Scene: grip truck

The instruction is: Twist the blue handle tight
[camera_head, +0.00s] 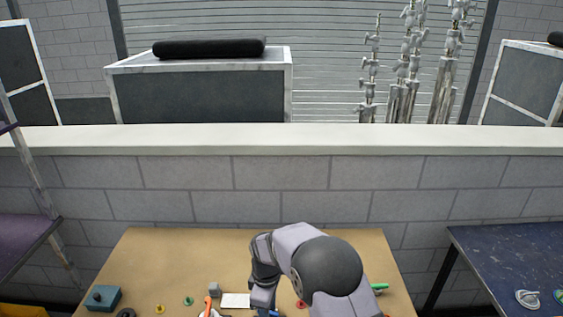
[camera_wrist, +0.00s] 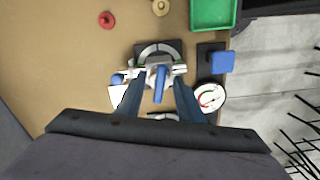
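The blue handle (camera_wrist: 161,83) shows in the wrist view as an upright blue bar at the centre of a metal clamp-like fixture (camera_wrist: 158,50) with a dark plate behind it. My gripper (camera_wrist: 158,92) reaches up from the bottom of the wrist view. Its two dark blue fingers are spread apart, one to the left and one to the right of the handle. Gaps show between the handle and both fingers, and I cannot tell the height difference. In the head view my arm hides most of the fixture and the gripper.
In the wrist view a blue block on a dark plate (camera_wrist: 222,62) and a round white dial (camera_wrist: 210,97) sit right of the fixture. A green tray (camera_wrist: 212,14) and a red knob (camera_wrist: 107,19) lie farther off. The wooden table (camera_wrist: 60,70) is clear at left.

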